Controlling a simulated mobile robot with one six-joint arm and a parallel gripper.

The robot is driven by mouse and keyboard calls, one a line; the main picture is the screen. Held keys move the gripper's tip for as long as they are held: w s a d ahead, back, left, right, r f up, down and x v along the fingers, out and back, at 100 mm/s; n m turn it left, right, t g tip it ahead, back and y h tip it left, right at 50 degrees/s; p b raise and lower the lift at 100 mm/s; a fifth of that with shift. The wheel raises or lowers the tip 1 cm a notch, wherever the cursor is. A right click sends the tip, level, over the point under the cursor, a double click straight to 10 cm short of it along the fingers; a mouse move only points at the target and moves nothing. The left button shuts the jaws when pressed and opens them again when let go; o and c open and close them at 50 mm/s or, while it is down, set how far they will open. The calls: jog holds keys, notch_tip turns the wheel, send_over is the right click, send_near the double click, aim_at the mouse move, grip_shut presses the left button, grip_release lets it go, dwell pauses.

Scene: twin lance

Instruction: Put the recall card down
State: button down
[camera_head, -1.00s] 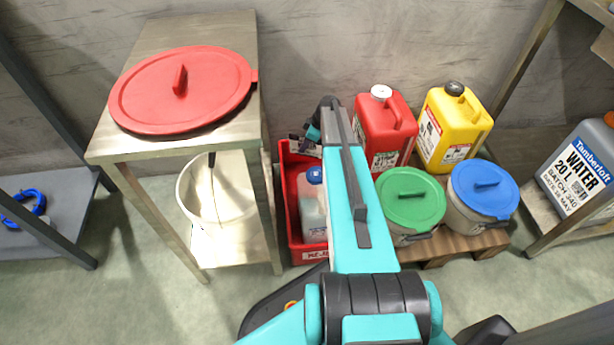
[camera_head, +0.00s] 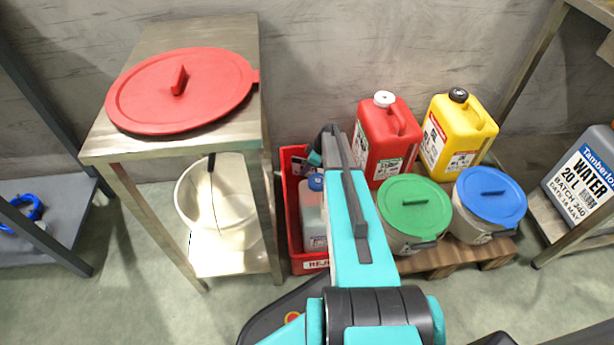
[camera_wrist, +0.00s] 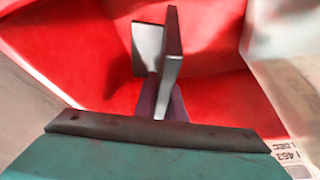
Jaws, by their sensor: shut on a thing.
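My gripper (camera_head: 313,160) points down over the back of the red bin (camera_head: 294,235), and my arm hides part of it. In the wrist view, its jaws (camera_wrist: 160,48) are close together over the bin's red inside. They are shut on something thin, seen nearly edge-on. In the head view, a small pale patch beside the gripper looks like the recall card (camera_head: 300,166); its print is not legible. I cannot tell whether it touches the bin.
A blue-capped bottle (camera_head: 313,215) stands in the bin. A red can (camera_head: 385,140), a yellow can (camera_head: 457,130), a green-lidded tub (camera_head: 413,205) and a blue-lidded tub (camera_head: 490,197) stand right. A steel table (camera_head: 190,35) with a red lid (camera_head: 180,90) stands left.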

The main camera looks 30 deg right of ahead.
jog(key=shift+f+b, duration=0.85)
jog(key=shift+f, duration=1.7)
jog(key=shift+f, duration=0.1)
jog(key=c, duration=1.8)
grip_release()
jog(key=shift+c, duration=0.2)
jog(key=p+v, duration=0.4)
jog(key=v, duration=0.8)
notch_tip(320, 180, up, 2)
jog(key=shift+w+r+p, duration=0.1)
jog(key=shift+w+p, duration=0.05)
jog(key=shift+p, duration=0.9)
notch_tip(320, 180, up, 19)
jog(key=p, duration=1.9)
send_over(306, 176)
jog(key=s+d, duration=0.3)
jog(key=shift+w+d+r, duration=0.1)
jog(key=shift+w+d, duration=0.05)
jog(key=shift+d, duration=0.05)
